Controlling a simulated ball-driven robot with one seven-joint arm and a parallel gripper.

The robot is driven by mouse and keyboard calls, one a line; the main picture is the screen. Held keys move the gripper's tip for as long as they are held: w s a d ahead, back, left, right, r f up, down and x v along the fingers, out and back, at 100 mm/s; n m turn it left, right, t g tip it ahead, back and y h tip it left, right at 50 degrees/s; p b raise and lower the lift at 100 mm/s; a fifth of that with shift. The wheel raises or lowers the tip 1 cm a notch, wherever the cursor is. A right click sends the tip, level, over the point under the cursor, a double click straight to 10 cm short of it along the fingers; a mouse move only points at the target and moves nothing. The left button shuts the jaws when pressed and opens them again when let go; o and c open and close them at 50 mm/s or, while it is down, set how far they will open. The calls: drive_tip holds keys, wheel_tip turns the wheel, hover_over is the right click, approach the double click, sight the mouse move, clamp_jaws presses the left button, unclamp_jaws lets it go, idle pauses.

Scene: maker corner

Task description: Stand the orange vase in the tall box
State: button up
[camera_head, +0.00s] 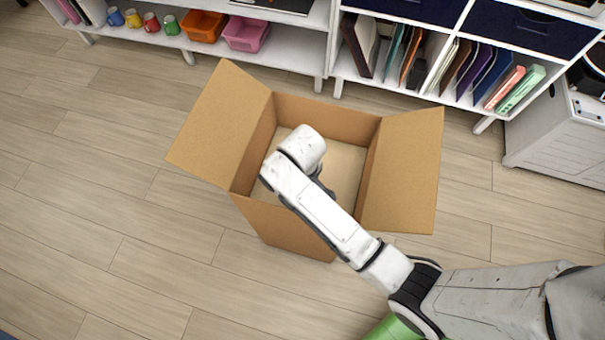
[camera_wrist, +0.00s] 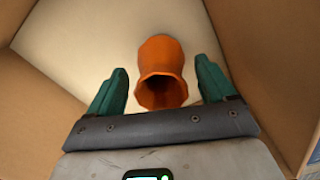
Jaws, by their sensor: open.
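The tall box (camera_head: 278,226) is an open brown cardboard box on the floor, with its side flaps spread outward. My arm reaches down into it, and in the head view my gripper is hidden behind the arm. In the wrist view my gripper (camera_wrist: 162,72) is open, with one green finger on each side of the orange vase (camera_wrist: 161,65). The vase is inside the box, on or close to its pale bottom, with its open mouth toward the camera. The head view does not show the vase.
Box walls (camera_wrist: 265,70) rise close on both sides of my gripper. White shelves (camera_head: 270,55) with mugs, an orange bin (camera_head: 203,26), a pink bin (camera_head: 246,34) and folders stand behind the box. A green object (camera_head: 393,328) shows partly beneath my arm. The floor at left is clear.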

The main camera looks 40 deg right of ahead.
wheel_tip(320, 180, up, 10)
drive_tip(key=p, duration=0.1)
drive_tip(key=shift+r, duration=0.2)
